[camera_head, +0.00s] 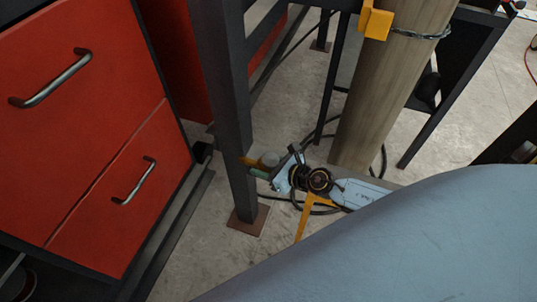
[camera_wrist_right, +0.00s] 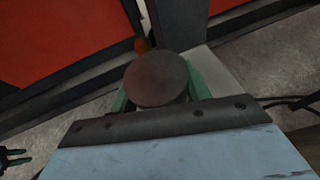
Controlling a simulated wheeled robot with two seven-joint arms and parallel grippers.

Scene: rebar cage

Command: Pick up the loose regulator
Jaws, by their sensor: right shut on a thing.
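The loose regulator (camera_head: 268,159) shows in the head view as a small grey-brown round body low beside the dark frame post. In the right wrist view its flat, round brown face (camera_wrist_right: 157,80) fills the space between the fingers, with a small orange part behind it. My right gripper (camera_head: 269,170) is shut on the regulator, its green fingers on either side of it. The fingers also show in the right wrist view (camera_wrist_right: 158,92). The regulator's underside is hidden. A small dark green pronged shape at that view's left edge may be my left gripper; it is too small to read.
The dark frame post (camera_head: 225,110) stands just left of the right gripper on a brown foot plate (camera_head: 248,220). A red drawer cabinet (camera_head: 95,130) is at the left. A thick wooden-looking column (camera_head: 390,85) and black cables stand right of the post. Some grey floor is bare.

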